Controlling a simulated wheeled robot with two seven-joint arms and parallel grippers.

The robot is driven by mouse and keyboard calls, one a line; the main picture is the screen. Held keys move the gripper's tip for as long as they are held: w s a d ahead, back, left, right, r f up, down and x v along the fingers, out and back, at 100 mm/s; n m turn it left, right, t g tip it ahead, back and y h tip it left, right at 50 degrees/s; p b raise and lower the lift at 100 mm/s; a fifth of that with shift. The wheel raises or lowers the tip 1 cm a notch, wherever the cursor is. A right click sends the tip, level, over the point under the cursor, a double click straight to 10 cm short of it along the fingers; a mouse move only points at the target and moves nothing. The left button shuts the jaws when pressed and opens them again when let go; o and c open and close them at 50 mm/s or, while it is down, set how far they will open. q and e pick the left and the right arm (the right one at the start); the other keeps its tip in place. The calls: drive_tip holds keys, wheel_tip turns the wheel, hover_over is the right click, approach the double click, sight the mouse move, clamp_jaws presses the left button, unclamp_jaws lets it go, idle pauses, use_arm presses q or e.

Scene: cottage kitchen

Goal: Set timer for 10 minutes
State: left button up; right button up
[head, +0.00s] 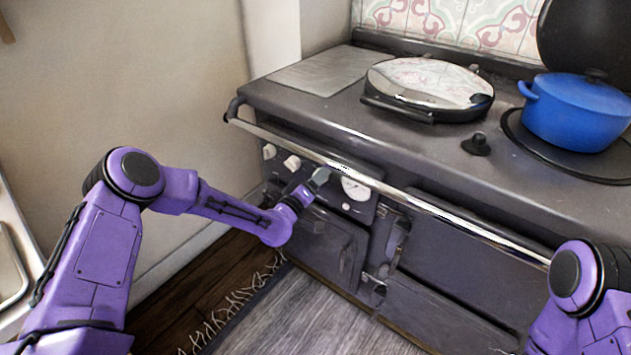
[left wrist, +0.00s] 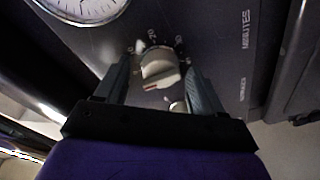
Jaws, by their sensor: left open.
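A pale round timer knob (left wrist: 158,68) with a raised grip bar and a small reddish mark sits on the dark oven panel in the left wrist view. Small white markings surround it, too small to read fully; the word MINUTES is printed to its right. My left gripper (left wrist: 157,72) is open, with one finger on each side of the knob; I cannot tell whether they touch it. In the head view my left gripper (head: 319,179) is at the stove's front panel, just left of the round gauge (head: 355,188). My right gripper is out of view.
Two pale knobs (head: 292,162) show left of my gripper. A long metal rail (head: 400,200) runs along the stove front above the panel. A blue pot (head: 575,112) and a lidded hotplate (head: 430,82) are on top. A fringed rug (head: 300,318) lies below.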

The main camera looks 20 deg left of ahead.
use_arm(q)
drive_tip(key=shift+c, duration=0.3)
drive_tip(key=c, duration=1)
drive_tip(key=shift+o, duration=0.2)
drive_tip(key=shift+m, duration=0.4)
drive_tip(key=m+b, duration=0.2)
drive_tip(key=m, duration=0.2)
drive_tip(key=m+b, duration=0.2)
drive_tip(key=m, duration=0.3)
drive_tip(key=shift+f+t+h+b, duration=0.1)
drive_tip(key=shift+t+h+b, duration=0.2)
drive_tip(key=shift+h+b, duration=0.1)
drive_tip(key=shift+m, duration=0.3)
